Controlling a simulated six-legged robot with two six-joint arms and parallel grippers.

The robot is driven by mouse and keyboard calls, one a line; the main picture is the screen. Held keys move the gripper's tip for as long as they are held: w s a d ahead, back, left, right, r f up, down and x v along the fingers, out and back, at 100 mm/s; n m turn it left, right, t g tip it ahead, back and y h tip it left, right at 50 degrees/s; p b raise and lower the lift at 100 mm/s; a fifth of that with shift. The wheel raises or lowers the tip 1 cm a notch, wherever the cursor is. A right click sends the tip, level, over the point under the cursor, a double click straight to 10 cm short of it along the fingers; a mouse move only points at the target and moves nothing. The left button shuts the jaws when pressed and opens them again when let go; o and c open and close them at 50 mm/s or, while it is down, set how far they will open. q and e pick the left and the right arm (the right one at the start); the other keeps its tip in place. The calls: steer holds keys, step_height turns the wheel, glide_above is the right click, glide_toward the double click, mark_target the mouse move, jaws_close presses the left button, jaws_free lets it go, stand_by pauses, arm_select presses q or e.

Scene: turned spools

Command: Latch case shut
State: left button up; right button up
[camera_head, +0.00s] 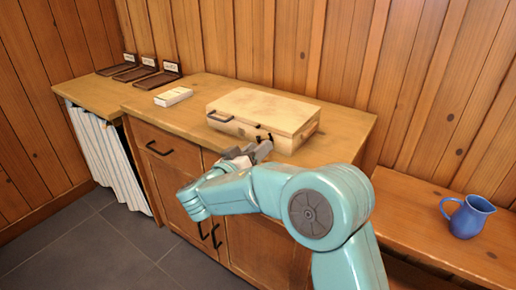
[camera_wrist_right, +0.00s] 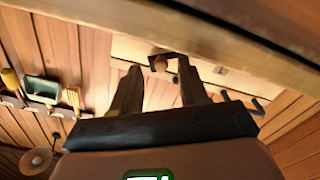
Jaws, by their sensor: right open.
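A pale wooden case (camera_head: 262,110) lies on the cabinet top with its lid down. A dark handle (camera_head: 219,117) is on its front left, and dark latch fittings (camera_head: 263,138) are on its front right. I cannot tell whether the latch is fastened. My right gripper (camera_head: 258,152) is in front of the case near these fittings. In the right wrist view its open fingers (camera_wrist_right: 160,80) point at a small brownish knob (camera_wrist_right: 159,63) on a dark fitting, just beyond the fingertips. Contact is unclear. My left gripper is not in view.
A small white box (camera_head: 173,97) lies on the cabinet top (camera_head: 150,110) left of the case. Several dark trays with labels (camera_head: 158,79) stand farther left. A blue jug (camera_head: 467,216) stands on the lower bench at right. Wood-panelled walls close off the back.

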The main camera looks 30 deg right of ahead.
steer(key=shift+w+d, duration=0.3)
steer(key=shift+d, duration=0.2)
jaws_close()
